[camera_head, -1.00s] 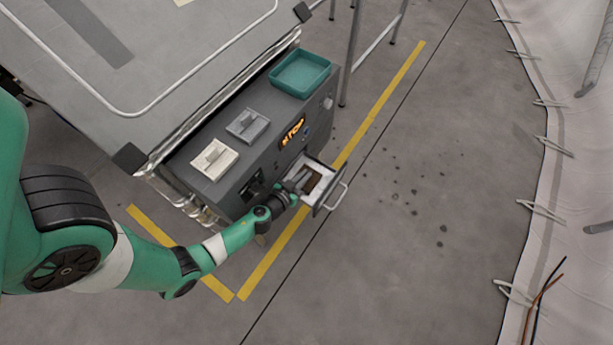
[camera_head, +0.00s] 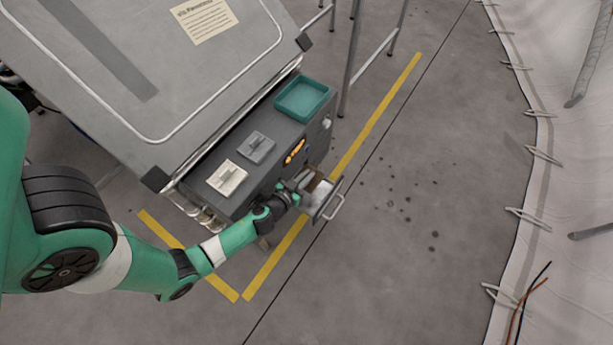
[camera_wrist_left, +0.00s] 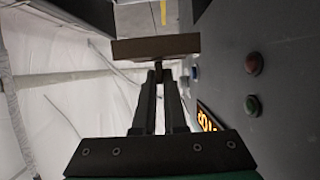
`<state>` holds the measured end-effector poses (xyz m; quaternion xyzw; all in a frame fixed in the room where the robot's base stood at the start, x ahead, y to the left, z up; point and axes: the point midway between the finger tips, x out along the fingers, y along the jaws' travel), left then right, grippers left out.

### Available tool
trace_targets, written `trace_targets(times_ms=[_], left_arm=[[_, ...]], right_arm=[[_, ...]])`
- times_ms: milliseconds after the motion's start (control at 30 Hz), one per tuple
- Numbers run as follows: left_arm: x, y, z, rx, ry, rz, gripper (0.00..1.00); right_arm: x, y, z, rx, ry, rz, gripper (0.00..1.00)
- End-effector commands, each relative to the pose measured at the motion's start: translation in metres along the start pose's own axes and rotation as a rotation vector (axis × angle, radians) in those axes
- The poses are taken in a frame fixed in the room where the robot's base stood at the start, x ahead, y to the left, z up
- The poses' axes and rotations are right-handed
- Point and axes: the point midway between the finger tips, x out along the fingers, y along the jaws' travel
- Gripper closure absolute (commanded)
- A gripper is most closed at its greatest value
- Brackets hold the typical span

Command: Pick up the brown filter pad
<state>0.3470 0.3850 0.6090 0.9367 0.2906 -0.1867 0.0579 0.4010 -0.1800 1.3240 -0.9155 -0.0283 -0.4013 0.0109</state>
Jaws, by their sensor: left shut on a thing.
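The brown filter pad (camera_wrist_left: 155,48) shows edge-on in the left wrist view, across the tips of my left gripper (camera_wrist_left: 160,78). The fingers are close together and shut on a small dark part under the pad. In the head view my left gripper (camera_head: 300,184) is above the open drawer (camera_head: 324,199) at the front of the grey machine. The gripper hides part of the drawer, and the pad is hard to make out there. The visible drawer floor is pale. My right gripper is in neither view.
On the machine's ledge stand a cream pad with a handle (camera_head: 227,178), a grey pad with a handle (camera_head: 256,147) and a teal tray (camera_head: 302,98). The machine's front has an orange display (camera_head: 294,151). Open floor lies to the right.

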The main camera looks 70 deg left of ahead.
Motion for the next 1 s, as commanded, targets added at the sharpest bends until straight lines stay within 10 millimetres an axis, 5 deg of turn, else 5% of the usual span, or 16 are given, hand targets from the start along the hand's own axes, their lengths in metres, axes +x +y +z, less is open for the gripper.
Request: trace_targets(times_ms=[600,1000], left_arm=[[0.000,0.170,-0.001,0.000,0.002,0.004,1.00],[0.000,0.192,-0.002,-0.001,0.001,-0.001,1.00]], right_arm=[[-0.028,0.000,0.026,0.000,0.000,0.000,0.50],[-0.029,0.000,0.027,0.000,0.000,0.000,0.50]])
